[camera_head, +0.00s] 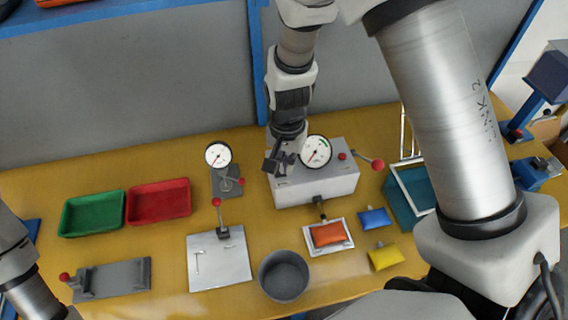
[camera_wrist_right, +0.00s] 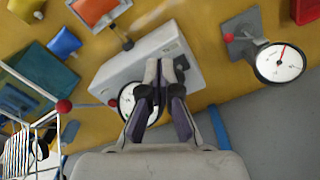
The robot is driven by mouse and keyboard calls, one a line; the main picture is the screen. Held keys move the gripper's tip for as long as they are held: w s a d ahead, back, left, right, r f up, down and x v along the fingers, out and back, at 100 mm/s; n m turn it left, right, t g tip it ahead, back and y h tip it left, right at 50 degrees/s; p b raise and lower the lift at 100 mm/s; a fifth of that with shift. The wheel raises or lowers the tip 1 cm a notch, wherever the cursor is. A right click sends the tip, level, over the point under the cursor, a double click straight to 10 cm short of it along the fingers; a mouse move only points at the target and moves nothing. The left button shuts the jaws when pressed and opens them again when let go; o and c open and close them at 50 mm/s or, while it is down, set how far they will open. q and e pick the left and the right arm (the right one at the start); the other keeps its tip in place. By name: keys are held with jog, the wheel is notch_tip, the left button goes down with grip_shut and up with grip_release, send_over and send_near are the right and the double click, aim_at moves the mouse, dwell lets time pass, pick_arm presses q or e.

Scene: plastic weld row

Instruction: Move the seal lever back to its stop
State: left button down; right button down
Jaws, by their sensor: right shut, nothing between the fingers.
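The seal lever appears to be the rod with a red ball knob (camera_head: 378,164) sticking out of the right side of the light grey sealer box (camera_head: 318,187). In the right wrist view the knob (camera_wrist_right: 64,106) is left of the box (camera_wrist_right: 115,75), its rod reaching toward the box. My right gripper (camera_head: 276,164) is shut and empty at the box's left upper end, away from the knob. In the right wrist view its fingertips (camera_wrist_right: 166,68) overlap the box; I cannot tell whether they touch it. My left gripper is out of view; only arm shows at left.
A round gauge (camera_head: 316,151) stands at the box. An orange pouch (camera_head: 328,234) lies on the plate in front, with blue (camera_head: 375,218) and yellow (camera_head: 385,257) pouches beside it. A teal bin with a white frame (camera_head: 402,205) stands right of the knob. A gauge stand (camera_head: 226,181) is left.

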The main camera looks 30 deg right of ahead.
jog(key=shift+w, duration=0.1)
dwell(0.3)
notch_tip(320, 180, down, 4)
jog(key=shift+r+b, duration=0.1)
jog(key=shift+b, duration=0.9)
